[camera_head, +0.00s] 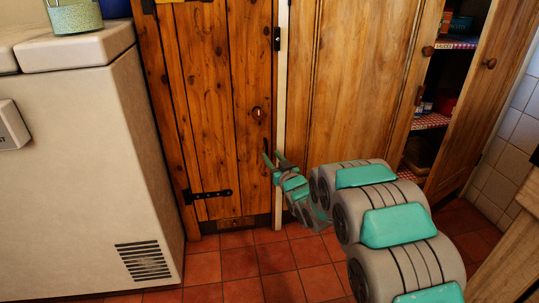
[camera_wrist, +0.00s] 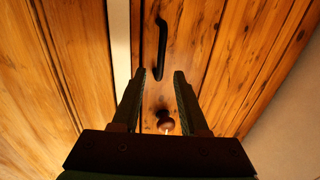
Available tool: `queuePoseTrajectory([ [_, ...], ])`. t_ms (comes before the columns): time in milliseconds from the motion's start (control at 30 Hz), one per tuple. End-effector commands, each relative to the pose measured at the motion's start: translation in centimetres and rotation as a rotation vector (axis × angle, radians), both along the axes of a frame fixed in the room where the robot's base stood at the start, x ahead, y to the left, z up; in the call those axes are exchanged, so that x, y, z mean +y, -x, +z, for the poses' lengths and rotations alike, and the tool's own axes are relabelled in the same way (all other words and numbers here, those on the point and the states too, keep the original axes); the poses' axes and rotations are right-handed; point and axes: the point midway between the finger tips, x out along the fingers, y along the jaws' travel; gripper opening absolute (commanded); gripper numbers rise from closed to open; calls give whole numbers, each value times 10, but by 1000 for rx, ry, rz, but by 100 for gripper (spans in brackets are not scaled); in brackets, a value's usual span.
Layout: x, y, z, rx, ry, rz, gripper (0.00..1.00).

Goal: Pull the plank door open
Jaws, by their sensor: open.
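The plank door (camera_head: 215,90) is orange-brown wood with dark gaps between its planks, and it looks closed against a pale post. It also fills the right part of the wrist view (camera_wrist: 235,50). A black bar handle (camera_wrist: 162,45) and a round wooden knob (camera_wrist: 166,123) are on the door. My gripper (camera_head: 272,160) is open in front of the door's right edge, below the knob. In the wrist view my gripper (camera_wrist: 158,78) has one end of the handle between its fingertips in the picture. I cannot tell whether they touch. In the head view the handle is hard to make out.
A white chest appliance (camera_head: 85,130) stands close to the left of the door. A wooden cupboard (camera_head: 345,80) is to the right, its far door (camera_head: 490,90) open on stocked shelves. Red floor tiles (camera_head: 240,265) in front of the plank door are clear.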

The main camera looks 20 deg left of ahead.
Motion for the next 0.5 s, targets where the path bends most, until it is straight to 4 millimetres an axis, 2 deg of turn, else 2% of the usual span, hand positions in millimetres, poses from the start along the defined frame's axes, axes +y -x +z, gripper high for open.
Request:
queuePoseTrajectory([
  [200, 16, -17, -2, 3, 1, 0, 44],
  [500, 19, -21, -2, 4, 2, 0, 44],
])
